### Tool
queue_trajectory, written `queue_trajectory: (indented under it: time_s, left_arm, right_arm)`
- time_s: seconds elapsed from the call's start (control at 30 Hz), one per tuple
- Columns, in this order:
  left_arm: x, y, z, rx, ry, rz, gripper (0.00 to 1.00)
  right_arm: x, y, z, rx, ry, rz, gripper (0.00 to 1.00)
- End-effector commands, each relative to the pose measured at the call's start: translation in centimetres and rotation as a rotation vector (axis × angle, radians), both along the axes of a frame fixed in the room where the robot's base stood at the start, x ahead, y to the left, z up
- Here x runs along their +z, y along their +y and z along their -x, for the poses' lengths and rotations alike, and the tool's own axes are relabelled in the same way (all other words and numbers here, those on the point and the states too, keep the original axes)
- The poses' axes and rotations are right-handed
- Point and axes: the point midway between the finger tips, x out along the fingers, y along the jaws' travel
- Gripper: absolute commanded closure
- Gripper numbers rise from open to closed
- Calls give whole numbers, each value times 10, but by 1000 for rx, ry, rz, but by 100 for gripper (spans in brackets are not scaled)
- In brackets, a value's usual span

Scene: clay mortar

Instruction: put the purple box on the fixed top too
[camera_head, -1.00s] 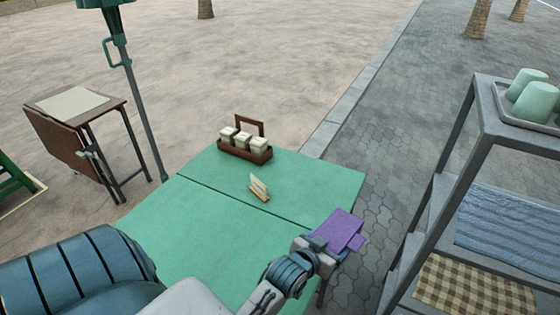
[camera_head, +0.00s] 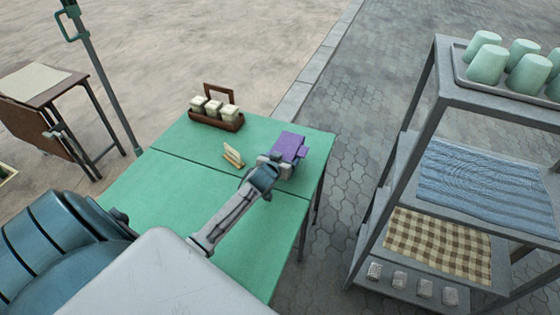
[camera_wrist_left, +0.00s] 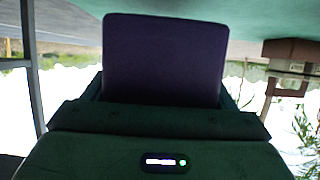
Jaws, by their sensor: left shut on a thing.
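The purple box (camera_head: 288,146) is held by my left gripper (camera_head: 277,160), over the right part of the green table (camera_head: 200,180). I cannot tell from the head view whether the box touches the tabletop. In the left wrist view the purple box (camera_wrist_left: 165,58) stands between the fingers, dark and close to the camera. The green tabletop (camera_wrist_left: 265,20) shows at the top of that view. A dark seam splits the green table into two parts. My right gripper is not in view.
A wooden caddy with white-topped jars (camera_head: 216,112) and a small card holder (camera_head: 233,156) stand on the table, left of the box. A grey shelf (camera_head: 425,130) with green cups (camera_head: 488,62) and folded cloths stands at right. A brown folding table (camera_head: 40,95) is at far left.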

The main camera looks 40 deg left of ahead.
Motion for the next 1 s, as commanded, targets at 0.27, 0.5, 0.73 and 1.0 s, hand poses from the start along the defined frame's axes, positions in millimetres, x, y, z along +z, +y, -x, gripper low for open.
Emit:
queue_trajectory:
  time_s: [0.27, 0.5, 0.73, 1.0]
  left_arm:
    - [-35, -1, 0, -1, 0, 0, 52]
    - [-36, -1, 0, -2, -1, 1, 52]
    - [-39, -1, 0, -2, 1, 1, 2]
    - [-38, -1, 0, -2, 1, 1, 0]
  right_arm:
    - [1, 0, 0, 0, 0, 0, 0]
    - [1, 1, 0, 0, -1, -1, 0]
    - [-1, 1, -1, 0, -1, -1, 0]
    - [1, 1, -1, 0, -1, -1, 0]
